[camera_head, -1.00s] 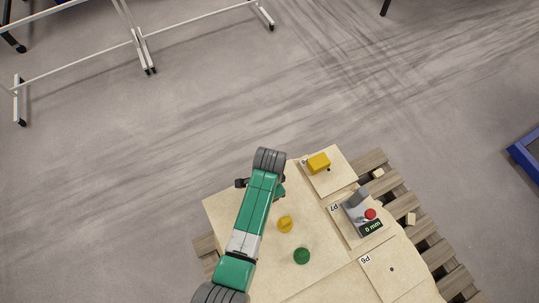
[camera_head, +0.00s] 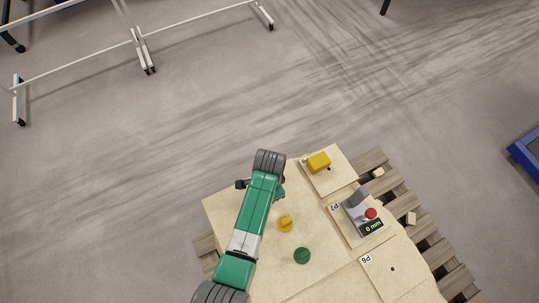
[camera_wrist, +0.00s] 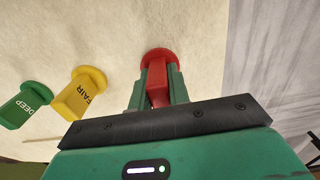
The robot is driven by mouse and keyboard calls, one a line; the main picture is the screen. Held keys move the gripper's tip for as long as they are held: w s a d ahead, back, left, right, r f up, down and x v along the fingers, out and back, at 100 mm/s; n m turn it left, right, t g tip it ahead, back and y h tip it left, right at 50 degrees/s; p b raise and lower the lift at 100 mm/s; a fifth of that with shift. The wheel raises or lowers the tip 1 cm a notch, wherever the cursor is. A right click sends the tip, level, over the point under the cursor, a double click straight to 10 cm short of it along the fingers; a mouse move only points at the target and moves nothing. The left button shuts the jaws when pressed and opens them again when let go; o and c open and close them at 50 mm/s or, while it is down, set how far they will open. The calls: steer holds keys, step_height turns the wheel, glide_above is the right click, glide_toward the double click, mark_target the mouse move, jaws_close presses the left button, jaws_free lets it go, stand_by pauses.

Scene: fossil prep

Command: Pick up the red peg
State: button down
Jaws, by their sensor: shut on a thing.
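The red peg (camera_wrist: 158,55) shows in the wrist view, with its round flange at the far end and its narrower shaft between my fingers. My gripper (camera_wrist: 158,88) is shut on this shaft. The flange seems to be at or close to the pale board, and I cannot tell whether it touches it. In the head view my arm hides the red peg and most of my gripper.
A yellow peg (camera_wrist: 82,92) marked FAIR and a green peg (camera_wrist: 26,104) marked DEEP stand to the left in the wrist view. In the head view, a gauge with a red button (camera_head: 371,213) and a yellow block (camera_head: 318,162) sit on panels to the right.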

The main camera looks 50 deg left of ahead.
steer(key=r, duration=0.1)
steer(key=r+p, duration=0.1)
steer(key=r, duration=0.1)
steer(key=shift+s+d+r, duration=0.15)
steer(key=shift+s+d, duration=0.05)
steer(key=s+d+p, duration=0.1)
steer(key=s+d, duration=0.6)
steer(key=s+d+r+p, duration=0.1)
steer(key=s+d, duration=0.2)
steer(key=s, duration=0.1)
steer(key=shift+s+d+r+p, duration=0.1)
steer(key=shift+s+d+p, duration=0.05)
steer(key=shift+d+p, duration=0.2)
